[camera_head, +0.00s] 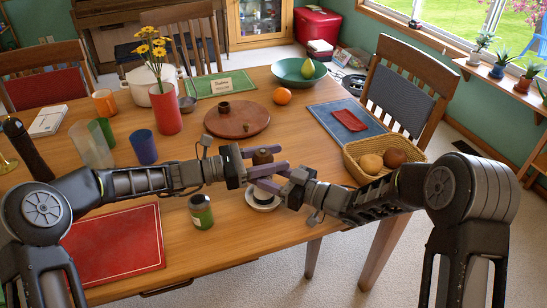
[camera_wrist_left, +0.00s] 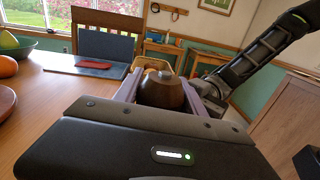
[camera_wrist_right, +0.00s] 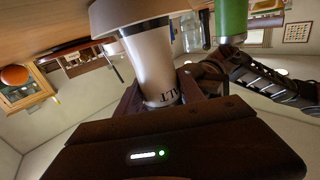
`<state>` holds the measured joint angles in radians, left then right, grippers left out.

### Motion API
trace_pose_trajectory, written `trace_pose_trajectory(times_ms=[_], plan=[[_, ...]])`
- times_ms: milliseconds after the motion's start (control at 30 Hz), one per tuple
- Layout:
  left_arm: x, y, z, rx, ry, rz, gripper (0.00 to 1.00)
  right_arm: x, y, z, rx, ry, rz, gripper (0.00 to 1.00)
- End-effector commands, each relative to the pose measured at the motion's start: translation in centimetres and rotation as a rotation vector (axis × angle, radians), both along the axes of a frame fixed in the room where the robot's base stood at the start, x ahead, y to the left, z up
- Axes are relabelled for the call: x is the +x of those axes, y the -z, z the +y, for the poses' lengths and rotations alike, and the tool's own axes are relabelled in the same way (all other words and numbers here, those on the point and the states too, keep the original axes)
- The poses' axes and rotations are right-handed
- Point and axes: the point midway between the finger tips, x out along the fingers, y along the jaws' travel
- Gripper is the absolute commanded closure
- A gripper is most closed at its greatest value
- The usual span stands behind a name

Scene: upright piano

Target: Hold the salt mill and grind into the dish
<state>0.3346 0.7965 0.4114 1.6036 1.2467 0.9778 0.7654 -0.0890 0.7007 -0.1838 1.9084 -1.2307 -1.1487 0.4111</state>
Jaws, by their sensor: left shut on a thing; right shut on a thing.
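The salt mill has a dark brown domed top (camera_head: 262,156) and a pale body with dark lettering (camera_wrist_right: 155,62). It is held near the table's front edge. My left gripper (camera_head: 268,167) is shut on the brown top, which also shows between its purple fingers in the left wrist view (camera_wrist_left: 162,92). My right gripper (camera_head: 272,184) is shut on the pale body, lower down. A small white dish (camera_head: 252,204) with a dark middle sits on the table just below the grippers. The fingers hide most of the mill's body in the head view.
A green jar (camera_head: 201,212) stands left of the dish. A basket (camera_head: 362,178) with round buns is at the right, and a round wooden board (camera_head: 237,130) lies behind. A red mat (camera_head: 115,245) lies at the front left.

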Motion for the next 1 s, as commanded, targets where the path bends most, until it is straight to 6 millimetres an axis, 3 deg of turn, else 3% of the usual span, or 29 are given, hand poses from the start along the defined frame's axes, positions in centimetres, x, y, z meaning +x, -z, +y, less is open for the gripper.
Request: trace_pose_trajectory(times_ms=[600,967,1000], plan=[[-1.1,-0.1,-0.2,-0.009,0.413,-0.002,0.93,0.0,0.1,0.0,0.000,0.001,0.002,1.00],[-1.2,-0.1,0.0,-0.004,0.434,0.001,0.93,0.0,0.1,0.0,-0.001,0.001,0.002,1.00],[-1.2,-0.1,0.0,-0.004,0.434,0.001,0.52,0.0,0.1,0.0,-0.001,0.001,0.002,1.00]])
